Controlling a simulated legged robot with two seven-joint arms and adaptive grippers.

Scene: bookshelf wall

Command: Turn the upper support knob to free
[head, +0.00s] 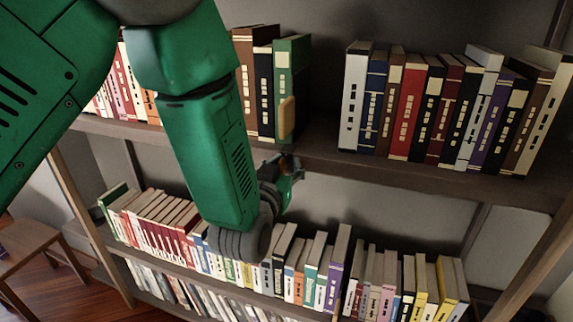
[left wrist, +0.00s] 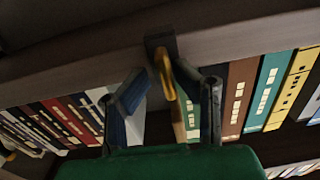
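A yellow-ochre knob (left wrist: 166,80) sits on a dark bracket (left wrist: 160,42) at the shelf edge in the left wrist view. In the head view, a tan upright piece (head: 287,118) in front of the green book at the row's end appears to be the same knob. My left gripper (head: 290,168) is just below it in the head view. In the left wrist view, the fingers of my left gripper (left wrist: 168,100) are spread apart, with the knob between them in the picture; no contact is visible. My right gripper is not in view.
The upper shelf board (head: 400,172) runs close to my left gripper. A green book (head: 290,75) stands behind the knob. More books (head: 405,110) stand to the right, past an empty gap. Lower shelves hold many books (head: 330,275). A wooden stool (head: 30,245) is at the left.

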